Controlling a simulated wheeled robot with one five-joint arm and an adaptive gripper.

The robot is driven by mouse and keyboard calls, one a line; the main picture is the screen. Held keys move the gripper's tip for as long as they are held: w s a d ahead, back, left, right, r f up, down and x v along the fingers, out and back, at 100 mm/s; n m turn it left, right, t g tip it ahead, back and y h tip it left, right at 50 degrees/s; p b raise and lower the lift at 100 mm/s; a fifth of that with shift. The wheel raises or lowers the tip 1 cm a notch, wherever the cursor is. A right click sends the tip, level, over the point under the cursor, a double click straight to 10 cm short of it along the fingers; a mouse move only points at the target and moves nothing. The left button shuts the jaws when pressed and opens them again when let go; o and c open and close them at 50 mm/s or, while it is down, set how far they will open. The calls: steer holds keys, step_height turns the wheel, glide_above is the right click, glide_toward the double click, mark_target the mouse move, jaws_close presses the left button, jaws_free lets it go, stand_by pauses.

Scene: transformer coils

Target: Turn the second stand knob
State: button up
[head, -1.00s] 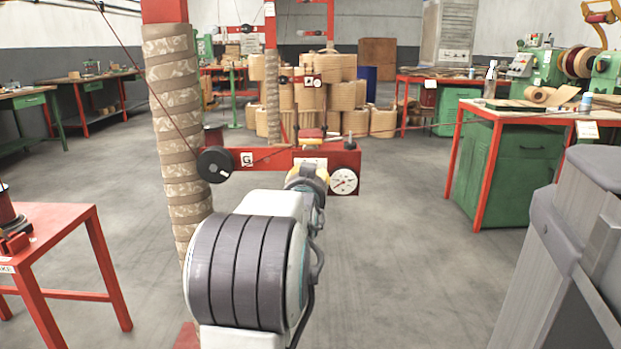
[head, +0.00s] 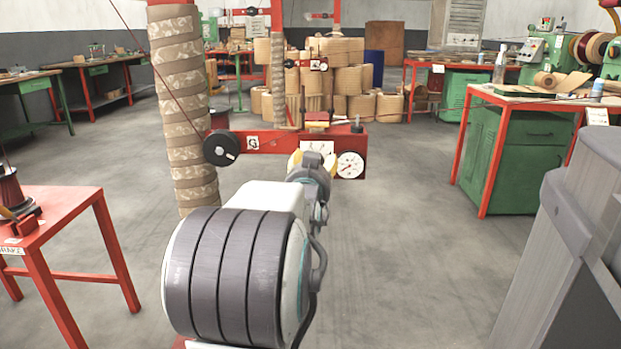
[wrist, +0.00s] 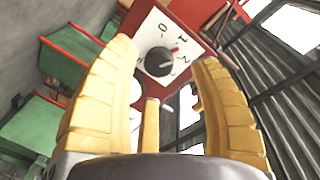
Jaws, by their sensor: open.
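The stand's red box carries a white dial plate with printed numbers. In the wrist view the black knob (wrist: 158,61) with a red pointer mark sits on this plate (wrist: 158,30). In the head view my gripper (head: 312,163) is in front of the red box, hiding the knob. The white plate (head: 318,147) shows just above the gripper. The nearer stand's wrapped post (head: 183,90) rises at the left.
A round gauge (head: 350,165) is right beside the dial. A black pulley (head: 221,148) is at the left of the red arm. A red table (head: 75,205) stands at left, a green cabinet bench (head: 520,150) at right. Paper coils (head: 330,75) are stacked behind. The floor between is clear.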

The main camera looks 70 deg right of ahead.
steer(key=v, duration=0.7)
steer(key=shift+a, duration=0.4)
steer(key=shift+r, duration=0.1)
steer(key=d+f+n+y+p, duration=0.1)
steer(key=d+f+y+p, duration=0.1)
steer(key=d+f+p, duration=0.25)
steer(key=shift+w+d+r+n+h+b, duration=0.45)
steer(key=shift+d+r+n+b, duration=0.25)
steer(key=shift+d+n, duration=0.45)
steer(key=shift+w+d+r+n+h+b, duration=0.35)
steer(key=shift+d+r+n+b, duration=0.2)
steer(key=shift+d+n+b, duration=0.5)
steer(key=shift+w+d+r+n+h+b, duration=0.35)
steer(key=shift+d+r+n+h+b, duration=0.4)
steer(key=shift+d, duration=0.65)
steer(key=shift+o, duration=0.3)
steer(key=shift+y, duration=0.25)
jaws_close()
